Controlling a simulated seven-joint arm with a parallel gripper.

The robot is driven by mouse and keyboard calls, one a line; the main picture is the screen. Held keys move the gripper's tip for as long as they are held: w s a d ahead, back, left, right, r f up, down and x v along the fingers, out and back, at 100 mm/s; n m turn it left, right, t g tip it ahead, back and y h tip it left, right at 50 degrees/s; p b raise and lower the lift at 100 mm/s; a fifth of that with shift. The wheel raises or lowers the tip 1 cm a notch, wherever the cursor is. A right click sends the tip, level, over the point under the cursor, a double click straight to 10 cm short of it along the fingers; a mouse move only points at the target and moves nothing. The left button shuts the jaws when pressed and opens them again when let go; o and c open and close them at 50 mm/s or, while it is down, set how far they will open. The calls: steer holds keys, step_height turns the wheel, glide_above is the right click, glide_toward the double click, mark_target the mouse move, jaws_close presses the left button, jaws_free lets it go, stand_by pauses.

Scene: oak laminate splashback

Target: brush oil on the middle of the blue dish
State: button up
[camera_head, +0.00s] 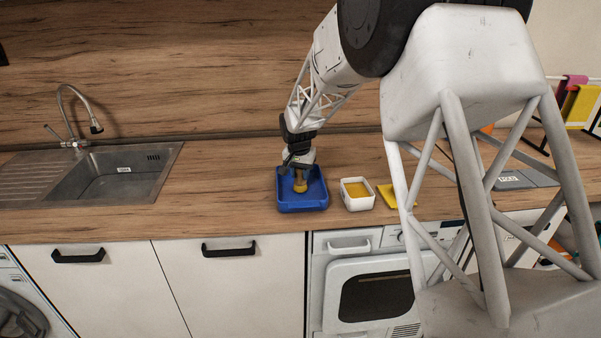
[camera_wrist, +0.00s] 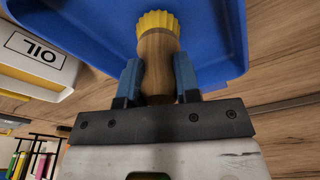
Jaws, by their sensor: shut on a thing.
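The blue dish (camera_head: 301,206) is a rectangular tray with raised walls on the wooden counter, and it fills the top of the wrist view (camera_wrist: 95,28). My gripper (camera_head: 299,168) is over the dish, shut on a brush. The brush has a wooden handle (camera_wrist: 159,68) and yellow bristles (camera_wrist: 157,22). In the head view the bristles (camera_head: 300,187) point down inside the dish, near its middle. I cannot tell whether they touch the floor of the dish. A white container of yellow oil (camera_head: 357,189) stands just right of the dish; its OIL label (camera_wrist: 35,52) shows in the wrist view.
A yellow object (camera_head: 386,196) lies right of the oil container, partly hidden by my arm's white frame. A steel sink (camera_head: 118,174) with a tap is at the left. The counter (camera_head: 225,190) between sink and dish is clear.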

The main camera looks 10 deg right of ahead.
steer(key=shift+f, duration=0.35)
stand_by(0.3)
steer(key=shift+w, duration=0.2)
steer(key=shift+w+a, duration=0.1)
steer(key=shift+w, duration=0.75)
steer(key=shift+w, duration=0.2)
steer(key=shift+w+a, duration=0.1)
steer(key=shift+w, duration=0.75)
steer(key=shift+w+f, duration=0.15)
steer(key=shift+w, duration=0.05)
stand_by(0.3)
steer(key=shift+w+a, duration=0.15)
steer(key=shift+w, duration=0.65)
steer(key=shift+s, duration=0.15)
